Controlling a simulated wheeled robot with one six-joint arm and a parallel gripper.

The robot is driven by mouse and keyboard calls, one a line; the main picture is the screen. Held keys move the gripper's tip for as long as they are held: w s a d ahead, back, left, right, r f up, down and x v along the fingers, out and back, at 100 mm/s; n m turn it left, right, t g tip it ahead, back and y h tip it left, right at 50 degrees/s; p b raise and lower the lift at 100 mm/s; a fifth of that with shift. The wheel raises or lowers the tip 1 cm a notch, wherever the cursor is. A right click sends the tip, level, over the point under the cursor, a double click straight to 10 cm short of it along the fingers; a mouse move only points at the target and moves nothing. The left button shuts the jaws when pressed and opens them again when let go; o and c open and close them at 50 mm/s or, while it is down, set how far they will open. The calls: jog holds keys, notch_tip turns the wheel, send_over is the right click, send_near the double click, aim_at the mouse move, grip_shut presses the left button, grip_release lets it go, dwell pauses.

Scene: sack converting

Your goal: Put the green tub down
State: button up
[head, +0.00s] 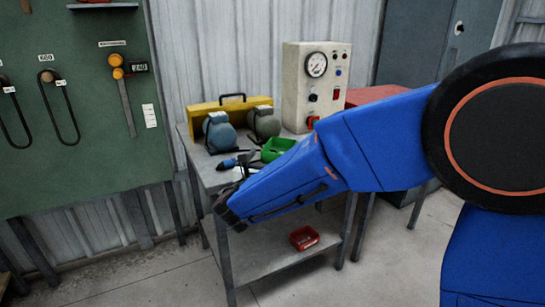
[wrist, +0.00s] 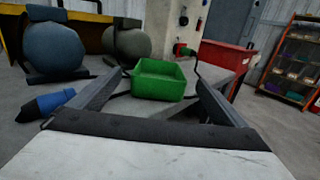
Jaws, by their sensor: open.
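The green tub (wrist: 162,86) is an open box that sits upright on the grey workbench top. In the head view the tub (head: 278,146) shows just beyond my blue arm, which covers part of the bench. My gripper (wrist: 160,76) is open, with one dark finger toward each side of the tub and visible space between the fingers. I cannot tell whether either finger touches the tub.
Two round grey-blue machines (wrist: 57,42) stand left of the tub, with a yellow case (head: 232,108) behind. A blue-and-black tool (wrist: 45,105) lies at left. A gauge box (head: 316,85) stands behind. A red bin (head: 304,238) is on the lower shelf.

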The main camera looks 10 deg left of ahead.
jog(key=s+a, duration=0.2)
jog(key=s, duration=0.8)
jog(key=s+d+f+m+g+h, duration=0.15)
jog(key=d+m+g+h, duration=0.7)
jog(key=d, duration=1.75)
jog(key=s+d+f+m+g+y, duration=0.2)
jog(key=s+d+m, duration=0.2)
jog(key=d+m, duration=0.15)
jog(key=s+d+f+m+g+y, duration=0.2)
jog(key=s+d+m+y, duration=0.1)
jog(key=s+d+m, duration=0.3)
jog(key=s+d+f+m+y, duration=0.1)
jog(key=s+m+y, duration=0.2)
jog(key=s+m, duration=0.4)
jog(key=s+d+f+m+y, duration=0.1)
jog(key=s+f+m+y, duration=0.1)
jog(key=s+m+y, duration=0.2)
jog(key=shift+s+d+m, duration=0.3)
jog(key=shift+s+m, duration=1.1)
jog(key=shift+s, duration=0.3)
